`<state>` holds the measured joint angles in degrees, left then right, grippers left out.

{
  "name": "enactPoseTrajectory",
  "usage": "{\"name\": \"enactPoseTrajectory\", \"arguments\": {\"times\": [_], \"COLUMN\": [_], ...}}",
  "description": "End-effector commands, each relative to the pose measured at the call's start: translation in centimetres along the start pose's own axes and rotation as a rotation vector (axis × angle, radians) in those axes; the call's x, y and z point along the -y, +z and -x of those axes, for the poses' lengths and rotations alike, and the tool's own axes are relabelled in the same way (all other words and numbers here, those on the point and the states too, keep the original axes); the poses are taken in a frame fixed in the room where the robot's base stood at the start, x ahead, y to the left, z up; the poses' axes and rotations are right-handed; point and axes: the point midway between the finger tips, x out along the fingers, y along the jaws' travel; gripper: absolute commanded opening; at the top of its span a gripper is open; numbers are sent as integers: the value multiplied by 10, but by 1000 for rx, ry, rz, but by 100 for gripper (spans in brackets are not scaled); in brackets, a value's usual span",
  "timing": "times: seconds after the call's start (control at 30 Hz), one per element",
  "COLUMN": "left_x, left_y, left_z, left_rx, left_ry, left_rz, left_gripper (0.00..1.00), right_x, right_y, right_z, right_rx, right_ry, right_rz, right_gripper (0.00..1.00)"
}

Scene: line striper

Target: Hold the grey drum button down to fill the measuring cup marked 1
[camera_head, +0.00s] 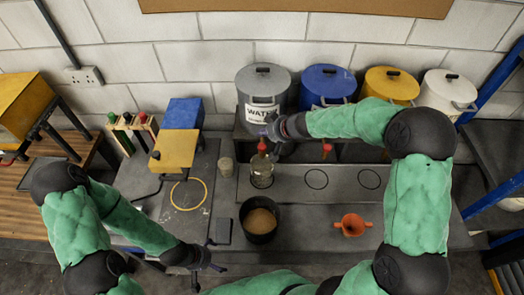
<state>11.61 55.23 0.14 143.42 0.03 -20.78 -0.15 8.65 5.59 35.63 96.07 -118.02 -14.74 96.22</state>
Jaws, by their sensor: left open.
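The grey drum (246,82), with a white label reading WATER, stands on the raised shelf at the back. A red tap part (262,146) shows below it. A clear measuring cup (262,177) stands under this part on the grey bench; its mark and fill level are too small to read. My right gripper (264,131) reaches in from the right, at the drum's front just above the red part. It covers the button area, so contact and its jaws cannot be made out. My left gripper (214,257) is open and empty, low at the bench's front left.
Blue (325,85), yellow (388,86) and white (447,92) drums stand to the right. Two empty ring marks lie right of the cup. A yellow-and-blue device (174,149) stands left.

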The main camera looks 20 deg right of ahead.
Motion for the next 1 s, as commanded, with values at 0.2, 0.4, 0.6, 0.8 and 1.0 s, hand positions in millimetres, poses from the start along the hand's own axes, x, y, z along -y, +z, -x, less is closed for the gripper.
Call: {"name": "enactPoseTrajectory", "arguments": {"times": [0.2,0.4,0.6,0.8,1.0], "left_x": [9,12,14,14,14], "left_y": [-1,-1,-2,-2,-2], "left_z": [-26,-35,-38,-38,-38], "left_rx": [0,0,0,0,0], "left_ry": [0,0,0,0,0], "left_rz": [0,0,0,0,0], "left_gripper": [100,100,100,100,100], "right_x": [-6,-11,-12,-12,-12], "right_y": [14,25,29,29,29], "right_z": [-15,-26,-30,-30,-30], "right_rx": [-1,0,0,0,0], "right_ry": [0,0,1,1,1], "right_rz": [2,0,1,1,1], "right_gripper": [0,0,0,0,0]}}
